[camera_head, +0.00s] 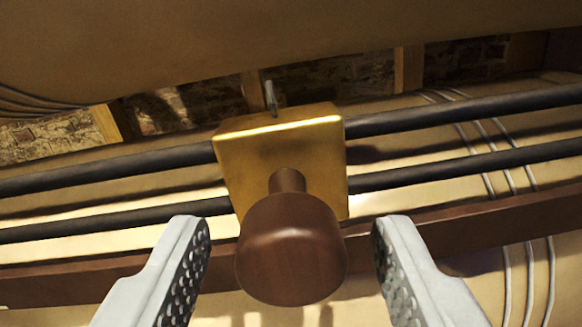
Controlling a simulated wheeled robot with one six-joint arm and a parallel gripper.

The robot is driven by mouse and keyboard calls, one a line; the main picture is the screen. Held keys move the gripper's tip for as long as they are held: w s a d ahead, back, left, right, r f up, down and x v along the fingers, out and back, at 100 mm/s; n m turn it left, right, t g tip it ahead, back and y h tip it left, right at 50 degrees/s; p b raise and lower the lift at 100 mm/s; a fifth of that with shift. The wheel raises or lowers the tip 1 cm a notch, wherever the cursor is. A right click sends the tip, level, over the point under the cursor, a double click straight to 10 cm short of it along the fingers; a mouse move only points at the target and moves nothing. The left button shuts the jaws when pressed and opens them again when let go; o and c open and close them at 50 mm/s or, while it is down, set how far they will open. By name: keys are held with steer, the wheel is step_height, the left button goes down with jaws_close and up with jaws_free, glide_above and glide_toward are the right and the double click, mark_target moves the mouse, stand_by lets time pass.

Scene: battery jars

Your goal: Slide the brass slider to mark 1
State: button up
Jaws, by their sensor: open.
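The brass slider (245,165) is a square gold block riding on two dark parallel rods (445,115). A small metal pin (270,97) stands up at its top edge. A round dark wooden knob (291,250) sticks out from its front toward me. My gripper (290,245) is open, with one pale finger on each side of the knob. Gaps show between the knob and both fingers, so I do not see contact. No mark 1 or other number can be read in this view.
A dark reddish wooden rail (470,228) runs below the rods. Thin grey wires (508,270) hang at the right. Brickwork and wooden uprights (108,123) show behind. The rods are clear on both sides of the slider within view.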

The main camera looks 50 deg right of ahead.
steer(key=shift+x, duration=1.1)
jaws_close()
steer(key=w+a, duration=1.2)
steer(key=w, duration=0.4)
steer(key=w+a, duration=1.3)
steer(key=w, duration=0.3)
jaws_free()
steer(key=shift+a, duration=0.15)
steer(key=v, duration=1.7)
